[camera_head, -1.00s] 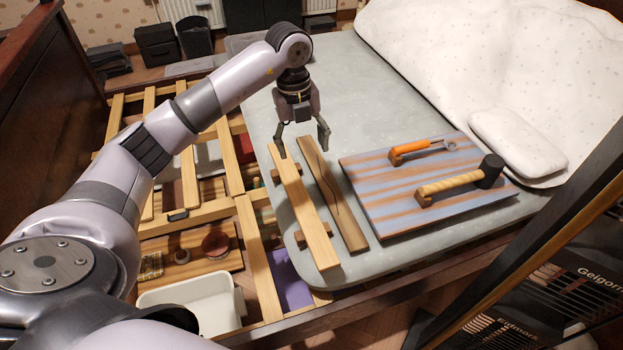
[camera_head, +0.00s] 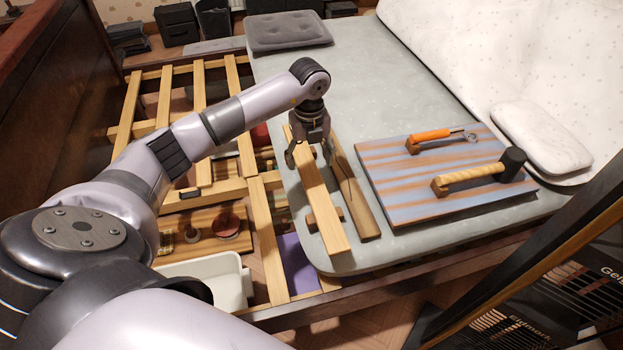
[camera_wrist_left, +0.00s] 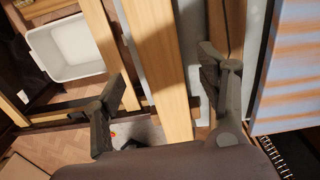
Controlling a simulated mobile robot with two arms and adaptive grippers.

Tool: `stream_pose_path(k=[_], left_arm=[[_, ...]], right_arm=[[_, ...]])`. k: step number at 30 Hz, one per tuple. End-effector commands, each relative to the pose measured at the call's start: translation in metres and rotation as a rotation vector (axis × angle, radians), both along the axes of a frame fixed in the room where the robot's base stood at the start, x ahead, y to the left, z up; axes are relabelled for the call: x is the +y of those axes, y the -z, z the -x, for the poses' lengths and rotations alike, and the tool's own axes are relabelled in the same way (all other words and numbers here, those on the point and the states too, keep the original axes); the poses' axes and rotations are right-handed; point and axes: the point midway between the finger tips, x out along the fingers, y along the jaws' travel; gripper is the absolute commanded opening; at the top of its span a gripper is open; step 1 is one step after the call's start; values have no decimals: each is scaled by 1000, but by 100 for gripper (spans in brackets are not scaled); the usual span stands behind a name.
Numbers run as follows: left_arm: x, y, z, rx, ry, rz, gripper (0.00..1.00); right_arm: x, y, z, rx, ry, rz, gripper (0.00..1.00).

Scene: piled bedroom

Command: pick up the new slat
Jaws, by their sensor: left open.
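The new slat (camera_head: 324,208) is pale, clean wood and lies lengthwise on small wooden blocks on the grey mattress. A darker slat with a crack line (camera_head: 358,205) lies close on its right. My left gripper (camera_head: 309,158) is over the far half of the pale slat, fingers pointing down, one on each side of it. In the left wrist view the pale slat (camera_wrist_left: 158,60) runs between the open fingers (camera_wrist_left: 157,88), with gaps on both sides. The right finger is over the darker slat (camera_wrist_left: 226,25). My right gripper is not in view.
A striped board (camera_head: 400,203) to the right holds an orange-handled tool (camera_head: 430,134) and a mallet (camera_head: 470,176). The open bed frame (camera_head: 262,225) on the left has slats, a white bin (camera_head: 228,283) and a purple item (camera_head: 297,262). A grey cushion (camera_head: 288,30) lies at the back.

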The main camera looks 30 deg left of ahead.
Motion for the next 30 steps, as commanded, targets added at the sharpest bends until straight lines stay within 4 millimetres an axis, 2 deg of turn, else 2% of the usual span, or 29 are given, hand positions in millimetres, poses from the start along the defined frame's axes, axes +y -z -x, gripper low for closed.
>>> stream_pose_path(k=[3,7,17,30], left_arm=[[-1,23,1,5,0,1,67],[-1,38,1,4,-1,0,67],[0,43,0,1,0,0,66],[-1,43,0,1,0,0,37]], right_arm=[[0,-11,-3,-10,1,0,66],[0,-22,-3,-14,2,0,66],[0,-27,-3,-15,3,-1,66],[0,-27,-4,-16,3,-1,66]])
